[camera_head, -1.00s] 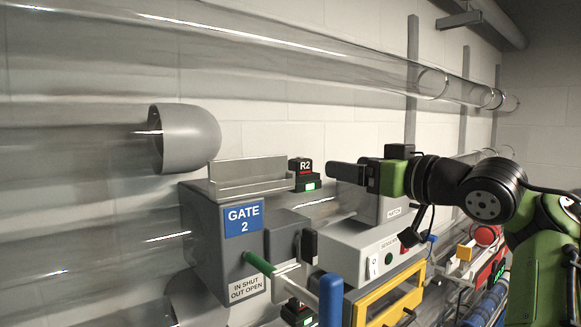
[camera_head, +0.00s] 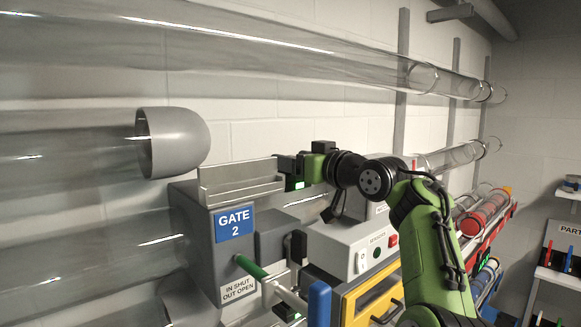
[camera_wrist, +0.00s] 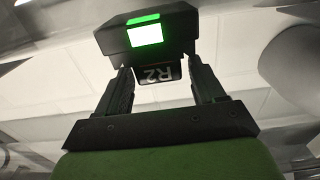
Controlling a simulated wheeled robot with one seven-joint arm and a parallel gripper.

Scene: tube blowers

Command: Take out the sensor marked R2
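The R2 sensor (camera_wrist: 160,72) is a small black block with a lit green panel. In the wrist view it appears upside down, between the ends of my gripper's fingers (camera_wrist: 163,82). A narrow gap shows beside its labelled part on the right. In the head view my gripper (camera_head: 296,166) covers most of the sensor, and only its green light (camera_head: 296,184) shows below. My fingers are apart, one on each side of the sensor. The sensor sits just right of the grey tray on top of the GATE 2 box (camera_head: 235,248).
A large clear tube (camera_head: 300,40) runs above my arm. A grey tube end (camera_head: 172,142) is at left. A white switch box (camera_head: 340,250) stands to the right.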

